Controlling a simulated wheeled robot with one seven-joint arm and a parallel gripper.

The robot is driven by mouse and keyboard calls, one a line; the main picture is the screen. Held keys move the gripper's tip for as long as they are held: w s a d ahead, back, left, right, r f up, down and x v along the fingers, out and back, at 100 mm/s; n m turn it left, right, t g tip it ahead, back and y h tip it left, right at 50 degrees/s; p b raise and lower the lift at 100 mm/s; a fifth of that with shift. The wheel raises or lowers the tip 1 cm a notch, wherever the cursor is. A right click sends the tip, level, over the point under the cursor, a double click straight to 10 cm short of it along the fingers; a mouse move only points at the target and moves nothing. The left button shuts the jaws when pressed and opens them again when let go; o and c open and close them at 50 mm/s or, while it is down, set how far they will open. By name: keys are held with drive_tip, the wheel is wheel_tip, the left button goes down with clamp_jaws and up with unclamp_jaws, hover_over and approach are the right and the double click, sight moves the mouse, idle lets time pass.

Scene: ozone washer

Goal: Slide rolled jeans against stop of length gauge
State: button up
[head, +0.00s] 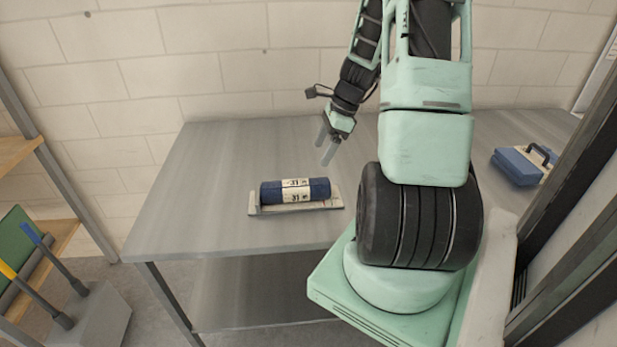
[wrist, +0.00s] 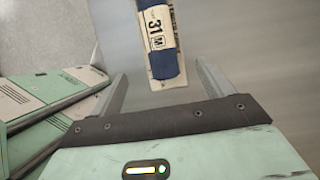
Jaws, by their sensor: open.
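The rolled jeans (head: 322,188) are a dark blue roll with a cream label band marked 31. They lie lengthwise on the length gauge (head: 296,209), a flat pale board on the grey table. A raised piece stands at the gauge's left end, close to the roll's left end; I cannot tell if they touch. My gripper (head: 327,149) is open and empty, above and to the right of the roll. In the wrist view the roll (wrist: 166,63) and part of the gauge (wrist: 185,82) show ahead, beyond my open fingers (wrist: 157,88).
The grey table (head: 190,185) has free room left of and behind the gauge. A blue case with a dark handle (head: 518,166) sits at the far right. Shelving (head: 20,150) stands at the left, off the table. A brick wall (head: 160,70) is behind.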

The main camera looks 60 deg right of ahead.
sight(307, 182)
drive_tip(key=p+x, duration=0.2)
drive_tip(key=x, duration=1.2)
